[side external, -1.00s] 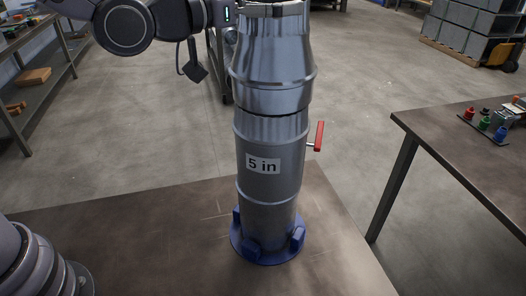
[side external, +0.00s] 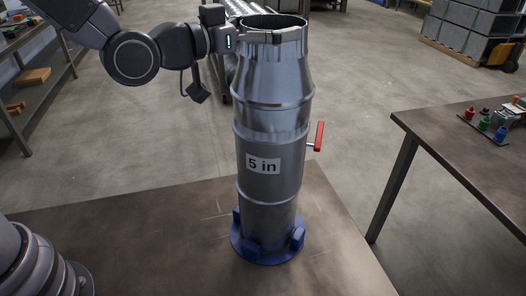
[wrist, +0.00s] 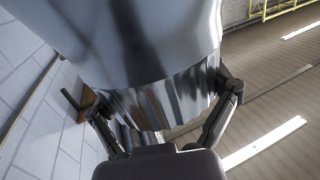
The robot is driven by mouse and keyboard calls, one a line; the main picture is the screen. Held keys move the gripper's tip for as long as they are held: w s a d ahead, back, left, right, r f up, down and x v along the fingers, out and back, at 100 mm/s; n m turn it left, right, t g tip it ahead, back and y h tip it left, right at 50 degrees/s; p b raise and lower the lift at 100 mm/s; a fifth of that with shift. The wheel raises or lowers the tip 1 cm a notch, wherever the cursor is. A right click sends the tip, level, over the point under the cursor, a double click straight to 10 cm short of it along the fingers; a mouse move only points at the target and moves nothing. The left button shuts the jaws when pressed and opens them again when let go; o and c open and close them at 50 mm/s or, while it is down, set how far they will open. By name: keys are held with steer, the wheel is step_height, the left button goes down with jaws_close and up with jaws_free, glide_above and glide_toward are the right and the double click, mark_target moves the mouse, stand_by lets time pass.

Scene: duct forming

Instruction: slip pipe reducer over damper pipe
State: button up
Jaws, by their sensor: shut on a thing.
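The pipe reducer (side external: 272,85) is a shiny grey metal piece, narrow at its open top and wider below. It stands upright on the damper pipe (side external: 285,185), in line with it, and its lower collar covers the pipe's crimped upper end. The damper pipe carries a "5 in" label and a red handle (side external: 319,136), and stands in a blue base (side external: 268,249) on the table. My gripper (side external: 272,37) is shut on the reducer near its top rim. In the wrist view its fingers lie on either side of the reducer (wrist: 150,105). The overlap inside is hidden.
The work table (side external: 130,225) is bare around the blue base. A shelf (side external: 30,60) stands at the left, and grey crates (side external: 470,30) are stacked at the back right.

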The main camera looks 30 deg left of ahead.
steer(key=o, duration=1)
steer(key=shift+s, duration=0.1)
steer(key=v, duration=0.7)
steer(key=shift+s+a, duration=0.1)
steer(key=shift+a, duration=0.15)
steer(key=s+a+f+n+g+y, duration=0.1)
steer(key=s+a+g+y, duration=0.15)
steer(key=a, duration=0.45)
steer(key=s+a+n+g+y, duration=0.1)
steer(key=s+a+g+y, duration=0.15)
steer(key=a, duration=0.45)
steer(key=s+a+f+n+g+y, duration=0.1)
steer(key=s+a+g, duration=0.1)
steer(key=s+a, duration=0.2)
steer(key=s+a+f+n+g+y, duration=0.1)
steer(key=s+a, duration=0.4)
steer(key=s, duration=0.5)
steer(key=shift+a+f+n+g+y, duration=0.35)
steer(key=shift+f+n+g, duration=0.25)
steer(key=shift+g, duration=0.6)
